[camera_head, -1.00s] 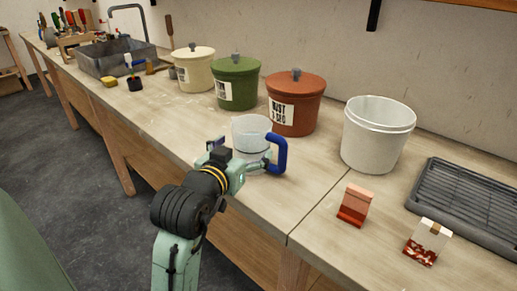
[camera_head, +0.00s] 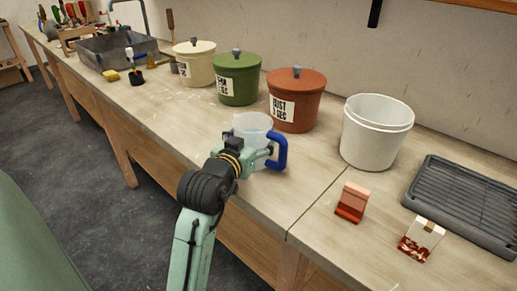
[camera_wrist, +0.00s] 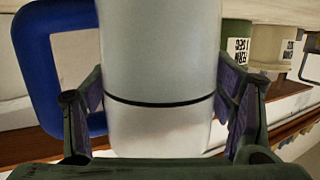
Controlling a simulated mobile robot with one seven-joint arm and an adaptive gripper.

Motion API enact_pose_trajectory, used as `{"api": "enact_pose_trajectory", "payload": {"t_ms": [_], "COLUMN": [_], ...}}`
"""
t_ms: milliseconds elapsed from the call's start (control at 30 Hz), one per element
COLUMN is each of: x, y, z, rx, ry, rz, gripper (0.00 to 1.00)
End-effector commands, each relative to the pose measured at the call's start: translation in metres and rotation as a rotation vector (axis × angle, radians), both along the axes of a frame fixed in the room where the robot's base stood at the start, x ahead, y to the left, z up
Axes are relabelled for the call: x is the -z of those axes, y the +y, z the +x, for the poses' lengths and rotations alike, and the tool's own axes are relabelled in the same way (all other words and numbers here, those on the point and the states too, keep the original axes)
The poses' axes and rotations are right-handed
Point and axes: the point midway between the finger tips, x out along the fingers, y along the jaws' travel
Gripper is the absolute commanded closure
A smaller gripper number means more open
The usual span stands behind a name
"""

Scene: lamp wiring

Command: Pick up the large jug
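The large jug (camera_head: 252,126) is a pale translucent pitcher with a blue handle (camera_head: 279,152). It stands upright on the workbench in front of the red-brown canister. In the wrist view its pale body (camera_wrist: 160,70), with a dark ring line, fills the middle, and the blue handle (camera_wrist: 35,65) is at left. My gripper (camera_wrist: 162,100) has one finger on each side of the jug's body, with the left finger by the handle. The fingers look spread around the jug, very close to its sides; firm contact does not show. In the head view my arm hides the jug's lower front.
Behind the jug stand a red-brown canister (camera_head: 297,102), a green canister (camera_head: 238,80) and a cream canister (camera_head: 195,65). A white bucket (camera_head: 375,135) stands to the right. The bench front is clear.

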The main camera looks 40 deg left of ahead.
Motion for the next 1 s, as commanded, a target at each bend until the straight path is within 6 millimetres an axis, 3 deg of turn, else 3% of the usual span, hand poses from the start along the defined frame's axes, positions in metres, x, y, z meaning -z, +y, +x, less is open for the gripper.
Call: {"api": "enact_pose_trajectory", "payload": {"t_ms": [700, 1000], "x": [0.0001, -0.0027], "y": [-0.0007, -0.0006], "z": [0.0002, 0.0000], "rx": [0.002, 0.001], "ry": [0.000, -0.002], "rz": [0.000, 0.003], "gripper": [0.78, 0.78]}}
